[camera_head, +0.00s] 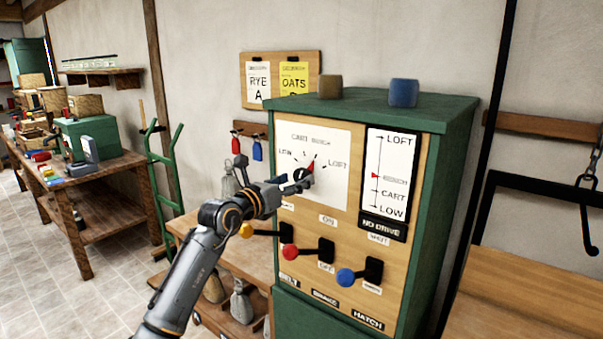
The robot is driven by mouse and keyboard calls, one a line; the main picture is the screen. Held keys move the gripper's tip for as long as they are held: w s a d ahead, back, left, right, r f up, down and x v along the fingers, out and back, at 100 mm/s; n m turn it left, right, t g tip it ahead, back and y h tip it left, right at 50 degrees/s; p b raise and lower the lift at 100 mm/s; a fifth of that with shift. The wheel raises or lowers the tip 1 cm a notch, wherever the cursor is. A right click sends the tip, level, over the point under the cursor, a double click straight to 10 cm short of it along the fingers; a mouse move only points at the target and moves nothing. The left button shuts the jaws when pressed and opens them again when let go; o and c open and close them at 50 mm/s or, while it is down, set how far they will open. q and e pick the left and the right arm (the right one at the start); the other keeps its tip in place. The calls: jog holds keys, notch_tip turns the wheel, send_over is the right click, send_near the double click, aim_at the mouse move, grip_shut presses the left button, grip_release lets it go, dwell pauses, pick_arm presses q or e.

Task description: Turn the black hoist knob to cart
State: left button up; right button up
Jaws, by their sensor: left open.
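The green control cabinet (455,150) has a wooden front panel. A white dial plate (335,180) on it reads LOW, CART, BENCH and LOFT around the black hoist knob (304,171). The knob is mostly hidden by my gripper, and its red pointer (311,165) tilts up and right, toward BENCH. My left gripper (303,181) is open with its fingertips at the knob; I cannot tell whether they touch it. My right gripper is not in view.
A level scale (391,172) has its red marker at BENCH, above a NO DRIVE sign (382,228). Below the dial are yellow (246,230), red (289,252) and blue (345,277) lever knobs. A hook (588,230) hangs at the right.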

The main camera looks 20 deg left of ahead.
aim_at(299, 178)
pick_arm(q)
jog(key=shift+x, duration=1.65)
jog(key=shift+c, duration=0.2)
jog(key=shift+p, duration=0.3)
jog(key=c, duration=1.1)
